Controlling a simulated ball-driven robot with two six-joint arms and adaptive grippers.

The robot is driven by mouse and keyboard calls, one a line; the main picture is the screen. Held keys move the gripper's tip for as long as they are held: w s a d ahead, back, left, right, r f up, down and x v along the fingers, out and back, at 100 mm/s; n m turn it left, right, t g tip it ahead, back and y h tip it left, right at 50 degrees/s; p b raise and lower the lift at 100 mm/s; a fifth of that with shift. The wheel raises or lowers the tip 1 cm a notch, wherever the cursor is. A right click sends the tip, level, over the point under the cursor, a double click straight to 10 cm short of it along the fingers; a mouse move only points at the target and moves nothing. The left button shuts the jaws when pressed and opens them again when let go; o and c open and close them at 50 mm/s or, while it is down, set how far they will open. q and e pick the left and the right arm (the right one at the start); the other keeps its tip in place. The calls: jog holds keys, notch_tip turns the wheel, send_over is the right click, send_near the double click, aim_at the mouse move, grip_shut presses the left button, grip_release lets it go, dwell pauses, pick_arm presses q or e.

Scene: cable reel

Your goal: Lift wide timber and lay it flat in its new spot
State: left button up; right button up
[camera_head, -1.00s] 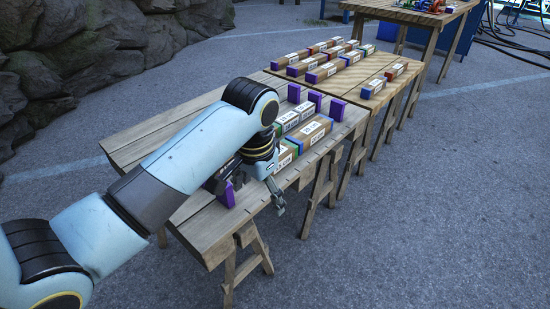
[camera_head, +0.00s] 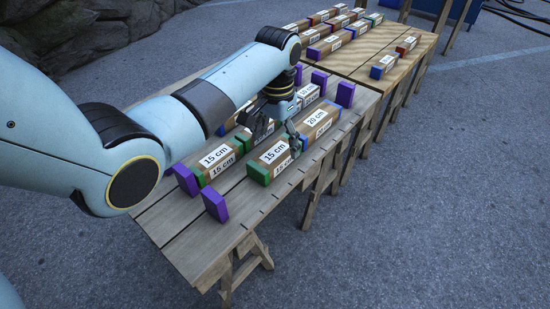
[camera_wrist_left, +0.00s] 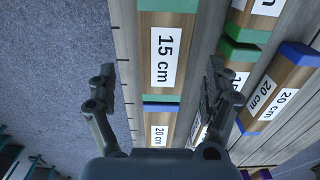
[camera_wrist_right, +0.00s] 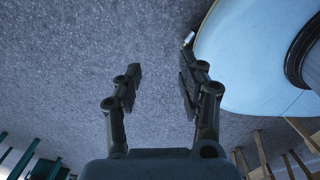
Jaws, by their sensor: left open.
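My left gripper (camera_head: 274,132) is open, its fingers on either side of the near row of timbers. In the head view this timber (camera_head: 273,157) lies flat beside a 20 cm timber (camera_head: 318,121). Another 15 cm timber (camera_head: 216,160) lies in the row behind. My right gripper (camera_wrist_right: 160,68) is open and empty above the pavement, seen only in the right wrist view.
The near table's front left end is clear.

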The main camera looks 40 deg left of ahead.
aim_at(275, 152)
pick_arm(q)
jog(key=shift+f, duration=0.4)
jog(key=f, duration=0.1)
jog(key=f+b, duration=0.1)
jog(key=f, duration=0.2)
jog(key=shift+a+b, duration=0.25)
jog(key=shift+b, duration=0.1)
jog(key=shift+f, duration=0.3)
jog(key=shift+w+f, duration=0.1)
jog(key=c, duration=1.4)
pick_arm(e)
jog(key=shift+w+a+f, duration=0.1)
jog(key=shift+w+f, duration=0.1)
jog(key=shift+f, duration=0.3)
jog(key=shift+w+a+f, duration=0.1)
jog(key=shift+w+f, duration=0.1)
jog(key=shift+f, duration=0.3)
